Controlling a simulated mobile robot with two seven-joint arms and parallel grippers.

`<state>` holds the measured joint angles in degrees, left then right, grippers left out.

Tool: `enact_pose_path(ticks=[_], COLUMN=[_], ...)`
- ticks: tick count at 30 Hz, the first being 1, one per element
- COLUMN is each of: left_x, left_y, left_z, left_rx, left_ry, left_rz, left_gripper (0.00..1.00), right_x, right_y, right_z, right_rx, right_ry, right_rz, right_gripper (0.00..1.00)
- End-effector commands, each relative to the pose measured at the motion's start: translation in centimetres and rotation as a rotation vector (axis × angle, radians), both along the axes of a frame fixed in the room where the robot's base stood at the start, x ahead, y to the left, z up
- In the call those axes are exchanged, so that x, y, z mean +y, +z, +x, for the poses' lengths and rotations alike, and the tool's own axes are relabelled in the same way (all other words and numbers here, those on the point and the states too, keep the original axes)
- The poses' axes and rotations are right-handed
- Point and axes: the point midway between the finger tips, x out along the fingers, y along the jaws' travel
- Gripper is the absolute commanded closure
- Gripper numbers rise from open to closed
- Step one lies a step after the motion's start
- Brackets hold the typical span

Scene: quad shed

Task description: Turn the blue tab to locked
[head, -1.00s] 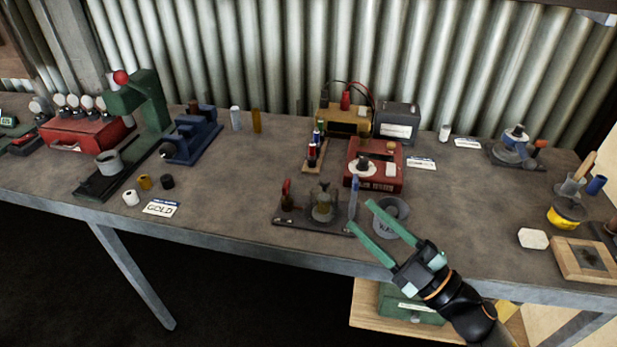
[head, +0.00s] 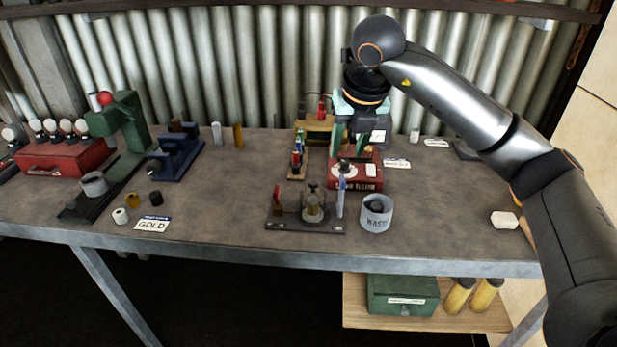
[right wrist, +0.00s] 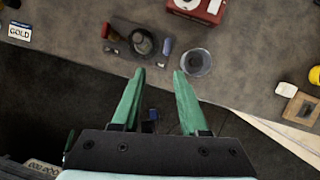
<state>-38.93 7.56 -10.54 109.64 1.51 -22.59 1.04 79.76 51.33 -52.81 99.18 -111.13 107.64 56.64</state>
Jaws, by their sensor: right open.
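My right gripper (head: 350,146) has green fingers that point down, apart and empty, in the head view. It hangs in front of the red box (head: 368,182) in the picture; its height above the bench is hard to judge. In the right wrist view the open fingers (right wrist: 159,72) overlap the bench's front edge. A dark stand (head: 306,226) holds a glass vessel, a red-topped piece and a blue-grey upright. My left gripper is out of view.
A grey waste cup (head: 377,216) stands right of the stand. A green press (head: 127,125), a blue vise-like tool (head: 178,155) and a red case (head: 66,155) are at the left. A green drawer box (head: 403,292) sits below the bench.

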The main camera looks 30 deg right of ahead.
Motion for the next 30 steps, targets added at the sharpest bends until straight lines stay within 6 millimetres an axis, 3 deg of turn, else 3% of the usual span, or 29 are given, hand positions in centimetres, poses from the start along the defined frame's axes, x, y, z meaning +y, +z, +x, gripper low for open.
enact_pose_path(ticks=[5, 21, 30], left_x=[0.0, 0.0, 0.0], left_y=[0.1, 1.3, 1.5], left_z=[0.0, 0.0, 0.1], left_rx=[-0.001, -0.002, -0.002], left_ry=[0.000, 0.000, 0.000], left_rz=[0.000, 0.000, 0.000], left_gripper=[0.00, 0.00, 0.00], right_x=[-1.7, -2.9, -3.2], right_y=[0.6, -8.4, -10.5], right_z=[0.0, 3.4, 4.3], right_rx=[-0.012, -0.008, -0.013], right_ry=[-0.056, -0.048, -0.048], right_rz=[-0.043, -0.039, -0.039], right_gripper=[0.56, 0.56, 0.56])
